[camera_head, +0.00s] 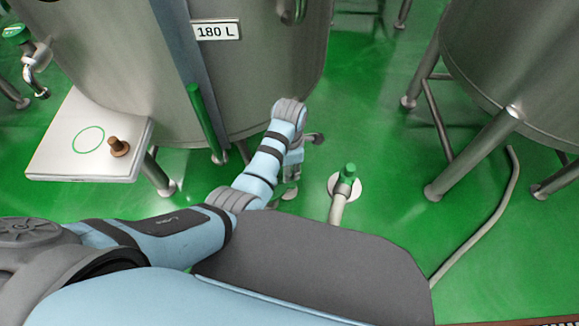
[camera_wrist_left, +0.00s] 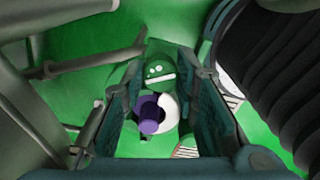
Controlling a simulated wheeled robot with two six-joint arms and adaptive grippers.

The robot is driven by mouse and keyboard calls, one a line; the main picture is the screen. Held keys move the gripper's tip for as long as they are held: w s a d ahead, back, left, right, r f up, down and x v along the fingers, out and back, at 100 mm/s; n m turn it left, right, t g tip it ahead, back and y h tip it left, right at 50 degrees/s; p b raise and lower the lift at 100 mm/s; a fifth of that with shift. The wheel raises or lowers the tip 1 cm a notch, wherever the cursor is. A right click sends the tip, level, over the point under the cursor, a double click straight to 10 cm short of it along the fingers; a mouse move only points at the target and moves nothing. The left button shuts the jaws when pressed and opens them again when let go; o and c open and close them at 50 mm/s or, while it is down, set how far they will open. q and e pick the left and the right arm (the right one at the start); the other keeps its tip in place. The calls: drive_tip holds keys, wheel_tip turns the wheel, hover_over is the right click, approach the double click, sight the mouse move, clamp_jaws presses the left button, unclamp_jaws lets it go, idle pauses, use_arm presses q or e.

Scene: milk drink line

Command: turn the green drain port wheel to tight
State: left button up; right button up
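My left gripper (camera_head: 292,178) reaches down beside the foot of the 180 L tank (camera_head: 120,70). In the left wrist view its two dark fingers (camera_wrist_left: 163,115) stand apart, one on each side, with a gap between them. A green rounded part (camera_wrist_left: 158,70) with white marks shows beyond the fingertips; it may be the drain port wheel, but I cannot tell for sure. A purple cylinder (camera_wrist_left: 151,116) and a white round part (camera_wrist_left: 168,110) show between the fingers; contact cannot be told. The arm and gripper hide this spot in the head view. My right gripper is out of view.
A green-topped pipe fitting (camera_head: 347,174) stands on the floor right of the gripper. A white shelf (camera_head: 55,150) with a brown knob (camera_head: 118,147) is at the left. Another tank (camera_head: 525,60) on metal legs is at the right, with a hose (camera_head: 480,225) on the floor.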

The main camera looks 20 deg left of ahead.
use_arm(q)
clamp_jaws()
